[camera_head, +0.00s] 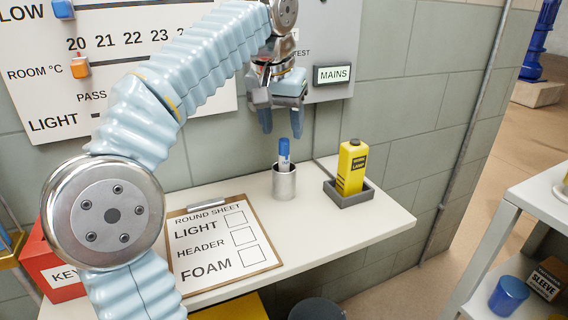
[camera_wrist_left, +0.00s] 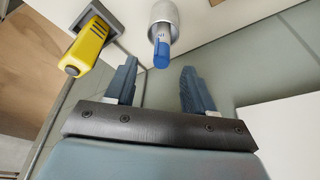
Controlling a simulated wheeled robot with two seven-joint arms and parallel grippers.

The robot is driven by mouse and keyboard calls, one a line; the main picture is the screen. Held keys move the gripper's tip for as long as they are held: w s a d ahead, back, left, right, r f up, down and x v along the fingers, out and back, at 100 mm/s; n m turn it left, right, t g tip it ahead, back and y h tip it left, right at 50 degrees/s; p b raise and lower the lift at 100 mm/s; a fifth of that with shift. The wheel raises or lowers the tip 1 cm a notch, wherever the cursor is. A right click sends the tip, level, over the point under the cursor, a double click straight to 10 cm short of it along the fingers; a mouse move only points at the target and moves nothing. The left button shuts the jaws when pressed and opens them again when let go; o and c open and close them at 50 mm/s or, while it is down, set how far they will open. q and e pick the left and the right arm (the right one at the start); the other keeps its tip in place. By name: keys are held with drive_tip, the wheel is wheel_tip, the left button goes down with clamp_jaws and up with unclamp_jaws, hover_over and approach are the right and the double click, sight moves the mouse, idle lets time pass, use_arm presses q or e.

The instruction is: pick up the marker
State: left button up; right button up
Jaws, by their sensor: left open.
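The marker (camera_head: 284,152) has a blue cap and a white body. It stands upright in a metal cup (camera_head: 284,184) on the white shelf (camera_head: 330,232), with its lower part hidden inside the cup. My left gripper (camera_head: 282,122) is open and empty, above the marker and apart from it. In the left wrist view the marker (camera_wrist_left: 161,52) shows ahead of the open fingers (camera_wrist_left: 160,88), between their lines, with the cup (camera_wrist_left: 163,14) beyond. My right gripper is not in view.
A clipboard (camera_head: 222,243) lies on the shelf at left. A red key box (camera_head: 52,268) is at far left. A wall panel labelled MAINS (camera_head: 334,75) is behind the gripper.

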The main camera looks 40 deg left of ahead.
sight(284, 140)
use_arm(q)
drive_tip(key=x, duration=0.7)
drive_tip(key=shift+w+a, duration=0.15)
drive_tip(key=shift+a, duration=0.05)
clamp_jaws()
